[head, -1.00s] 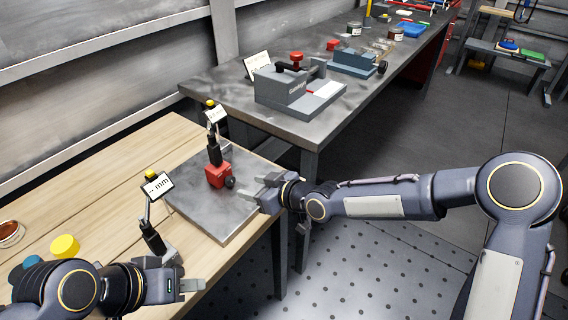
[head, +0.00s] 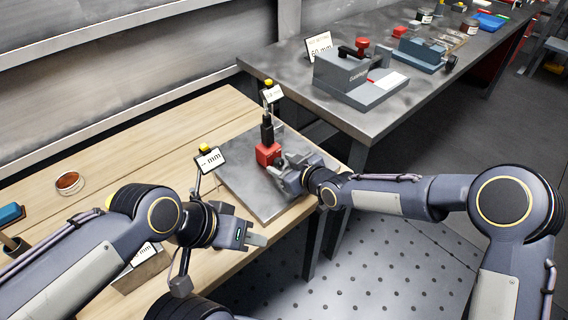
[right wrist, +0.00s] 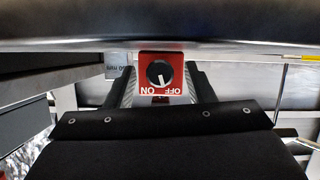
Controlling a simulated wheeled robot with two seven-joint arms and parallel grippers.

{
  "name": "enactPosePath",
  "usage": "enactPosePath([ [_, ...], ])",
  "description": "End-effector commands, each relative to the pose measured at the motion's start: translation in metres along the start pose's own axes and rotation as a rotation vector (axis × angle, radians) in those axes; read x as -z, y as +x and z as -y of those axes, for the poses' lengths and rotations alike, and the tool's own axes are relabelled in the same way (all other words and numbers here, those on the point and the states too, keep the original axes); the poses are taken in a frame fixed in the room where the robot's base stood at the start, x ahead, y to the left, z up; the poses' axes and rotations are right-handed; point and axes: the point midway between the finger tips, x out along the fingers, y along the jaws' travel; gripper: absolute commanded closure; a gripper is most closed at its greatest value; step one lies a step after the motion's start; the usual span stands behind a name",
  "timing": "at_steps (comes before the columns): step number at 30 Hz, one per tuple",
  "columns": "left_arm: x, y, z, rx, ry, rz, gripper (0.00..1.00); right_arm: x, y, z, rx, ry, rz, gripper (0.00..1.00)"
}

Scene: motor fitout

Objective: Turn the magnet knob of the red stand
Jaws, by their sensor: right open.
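The red magnet base of the stand (head: 267,154) sits on the grey steel plate (head: 245,188), with a black upright and a small display above it. In the right wrist view its red face shows a round dark magnet knob (right wrist: 159,73). The knob's white mark points down and slightly right, between the ON and OFF labels. My right gripper (head: 285,170) is open, close to the base's right side. In the wrist view its fingers stand left and right of the red face; contact cannot be told. My left gripper (head: 256,241) is above the front edge of the bench, away from the red stand.
A second stand with a display (head: 210,160) is close beside my left gripper. A round dish (head: 69,182) lies on the wooden bench. A grey vise-like fixture (head: 345,80) stands on the metal table behind. The bench's middle is mostly clear.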

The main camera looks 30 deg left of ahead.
Motion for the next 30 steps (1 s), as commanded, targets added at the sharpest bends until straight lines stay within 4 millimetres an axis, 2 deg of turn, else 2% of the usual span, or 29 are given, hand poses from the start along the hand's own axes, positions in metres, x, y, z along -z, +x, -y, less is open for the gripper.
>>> enactPosePath([
  [6,0.000,0.000,0.000,0.000,0.000,0.000,0.64,0.000,0.001,0.000,0.000,0.000,0.000,0.51],
  [7,0.000,0.000,0.000,0.000,0.000,0.000,0.64,0.000,0.001,0.000,0.000,0.000,0.000,0.54],
  [17,0.000,0.000,0.000,0.000,0.000,0.000,0.64,0.000,0.000,0.000,0.000,0.000,0.000,0.96],
  [22,-0.001,0.003,0.001,0.000,0.000,0.000,0.64,-0.002,0.001,-0.001,0.013,0.034,0.000,0.96],
  [30,-0.007,0.014,0.006,0.000,0.000,0.000,0.64,-0.005,0.002,-0.003,0.097,0.241,-0.001,0.96],
])
